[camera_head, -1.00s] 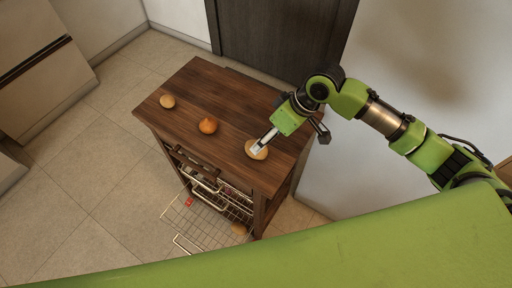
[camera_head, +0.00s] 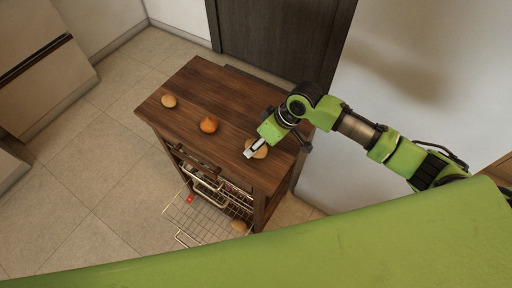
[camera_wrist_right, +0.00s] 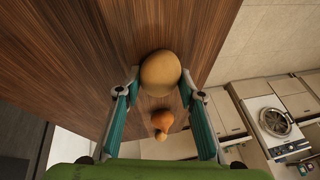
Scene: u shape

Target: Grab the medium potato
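A round tan potato (camera_head: 261,152) lies on the right end of the wooden cart top, partly hidden by my right gripper (camera_head: 249,153). In the right wrist view the right gripper (camera_wrist_right: 161,76) is open, with its two teal fingers apart and this potato (camera_wrist_right: 160,72) between or just beyond the tips. I cannot tell whether they touch it. A smaller-looking potato (camera_head: 168,101) lies at the far left of the top. Another potato-like item (camera_head: 238,226) is in the wire basket below. My left gripper is not in view.
An orange onion-like vegetable (camera_head: 209,124) sits mid-top, and also shows beyond the potato in the right wrist view (camera_wrist_right: 162,120). The wooden cart (camera_head: 225,92) has pulled-out wire baskets (camera_head: 205,222) with a small red item (camera_head: 190,199). A white wall is to the right.

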